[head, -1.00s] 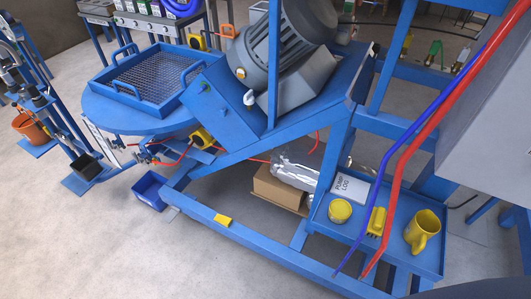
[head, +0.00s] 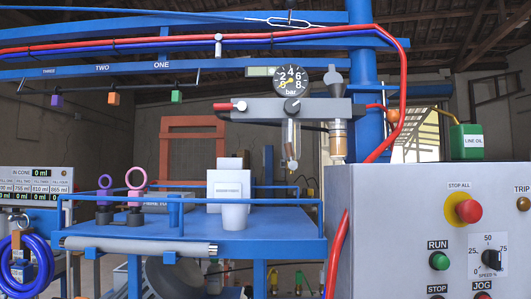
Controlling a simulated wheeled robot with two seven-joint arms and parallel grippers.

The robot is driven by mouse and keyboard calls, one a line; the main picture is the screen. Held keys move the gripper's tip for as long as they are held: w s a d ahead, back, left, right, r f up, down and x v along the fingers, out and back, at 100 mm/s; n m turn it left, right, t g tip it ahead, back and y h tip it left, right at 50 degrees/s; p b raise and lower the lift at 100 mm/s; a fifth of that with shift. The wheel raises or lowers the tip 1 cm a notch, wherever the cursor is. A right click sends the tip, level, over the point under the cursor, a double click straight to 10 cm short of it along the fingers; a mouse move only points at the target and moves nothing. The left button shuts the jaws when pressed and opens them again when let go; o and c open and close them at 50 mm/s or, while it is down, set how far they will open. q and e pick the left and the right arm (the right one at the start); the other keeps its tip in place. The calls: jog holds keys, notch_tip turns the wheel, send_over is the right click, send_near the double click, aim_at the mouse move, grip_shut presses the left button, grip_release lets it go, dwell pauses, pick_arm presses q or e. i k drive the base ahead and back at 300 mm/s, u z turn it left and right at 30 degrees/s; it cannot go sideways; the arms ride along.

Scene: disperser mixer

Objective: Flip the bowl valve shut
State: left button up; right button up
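A grey air unit (head: 285,110) hangs in the upper middle of the head view. Neither of my grippers is in view.
A grey control box (head: 400,220) with a red stop button (head: 468,211) fills the lower right. A blue railed shelf (head: 280,241) holds a white cup (head: 235,215). Red and blue hoses run overhead. A green oil container (head: 466,141) stands on the box.

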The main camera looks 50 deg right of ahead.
aim_at(290, 154)
jog(key=u, duration=1.35)
jog(key=i, duration=1.1)
jog(key=z, duration=3.25)
